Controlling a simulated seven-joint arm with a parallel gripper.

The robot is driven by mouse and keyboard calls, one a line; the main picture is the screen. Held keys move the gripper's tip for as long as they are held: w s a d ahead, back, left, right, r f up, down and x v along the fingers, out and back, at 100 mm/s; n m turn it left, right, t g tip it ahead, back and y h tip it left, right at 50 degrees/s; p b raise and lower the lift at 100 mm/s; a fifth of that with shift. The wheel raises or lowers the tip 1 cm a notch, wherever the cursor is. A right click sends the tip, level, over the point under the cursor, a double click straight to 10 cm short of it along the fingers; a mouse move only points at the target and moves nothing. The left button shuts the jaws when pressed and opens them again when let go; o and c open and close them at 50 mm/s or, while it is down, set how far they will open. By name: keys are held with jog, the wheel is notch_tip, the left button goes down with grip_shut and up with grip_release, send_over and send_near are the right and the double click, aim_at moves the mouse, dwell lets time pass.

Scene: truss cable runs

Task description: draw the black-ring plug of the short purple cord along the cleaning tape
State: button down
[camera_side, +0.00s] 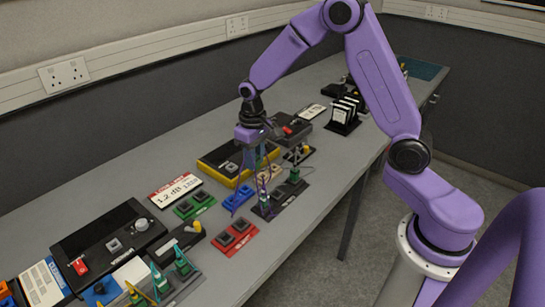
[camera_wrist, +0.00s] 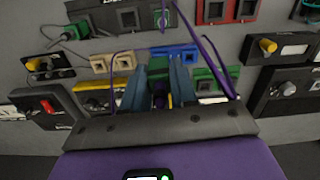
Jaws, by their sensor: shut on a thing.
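Purple cord (camera_wrist: 215,62) loops beside the fingers in the wrist view, and thin purple cord (camera_side: 263,184) hangs below the gripper in the side view. A black block with a white strip and a yellow knob (camera_side: 181,241), probably the cleaning tape, stands at the front left, apart from the gripper. It also shows at right in the wrist view (camera_wrist: 290,49).
Below the gripper are blue (camera_side: 238,199), green (camera_side: 194,205), red (camera_side: 235,237) and tan socket blocks (camera_wrist: 112,62). A black rack with green plugs (camera_side: 281,199) stands near the front edge. A yellow-edged box (camera_side: 222,165) lies behind. Bare bench shows at back left.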

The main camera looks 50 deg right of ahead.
jog(key=w+a+n, duration=0.2)
jog(key=a, duration=1.2)
jog(key=w+a+n, duration=0.2)
jog(key=w+a, duration=0.1)
jog(key=a, duration=1)
jog(key=shift+d+f, duration=0.15)
jog(key=shift+f, duration=4.7)
jog(key=shift+f, duration=0.25)
jog(key=shift+s+a, duration=0.1)
jog(key=shift+a, duration=1.5)
